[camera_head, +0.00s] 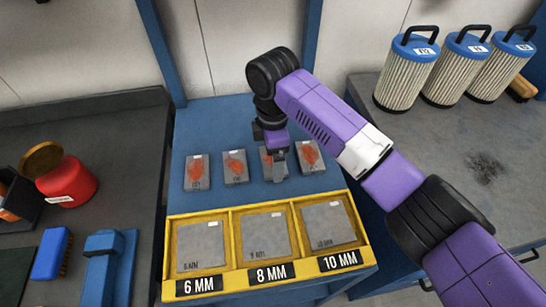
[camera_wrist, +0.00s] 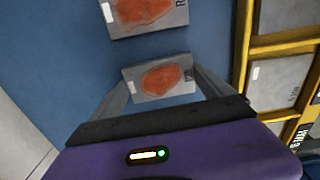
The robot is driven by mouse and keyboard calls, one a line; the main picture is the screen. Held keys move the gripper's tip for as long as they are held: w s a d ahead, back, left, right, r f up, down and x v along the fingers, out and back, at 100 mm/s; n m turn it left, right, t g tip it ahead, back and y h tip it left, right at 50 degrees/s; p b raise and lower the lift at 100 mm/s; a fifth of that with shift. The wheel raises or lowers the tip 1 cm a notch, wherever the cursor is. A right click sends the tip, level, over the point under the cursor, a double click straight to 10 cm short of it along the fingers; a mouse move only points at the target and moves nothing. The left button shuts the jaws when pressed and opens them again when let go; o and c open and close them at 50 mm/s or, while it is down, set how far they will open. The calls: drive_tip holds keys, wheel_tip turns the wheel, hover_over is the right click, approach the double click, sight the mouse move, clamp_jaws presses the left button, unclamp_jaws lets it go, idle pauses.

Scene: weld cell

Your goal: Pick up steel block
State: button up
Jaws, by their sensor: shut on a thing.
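Several grey steel blocks with orange-red patches stand in a row on the blue bench (camera_head: 222,125) in the head view. My gripper (camera_head: 277,168) reaches down at the third block from the left (camera_head: 266,157), partly covering it. In the wrist view this block (camera_wrist: 160,79) sits between the two fingers of my gripper (camera_wrist: 158,88), which is shut on it. I cannot tell whether it is clear of the bench. The other blocks are the far left one (camera_head: 197,173), the second (camera_head: 235,168) and the far right one (camera_head: 309,157).
A yellow tray (camera_head: 226,223) at the bench front has three compartments labelled 6 MM, 8 MM and 10 MM, each with a grey plate. Left are a red can (camera_head: 70,184) and a blue brush (camera_head: 50,256). Filter cartridges (camera_head: 405,75) stand on the right bench.

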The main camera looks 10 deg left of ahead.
wheel_tip(320, 180, up, 20)
drive_tip(key=shift+p, duration=0.35)
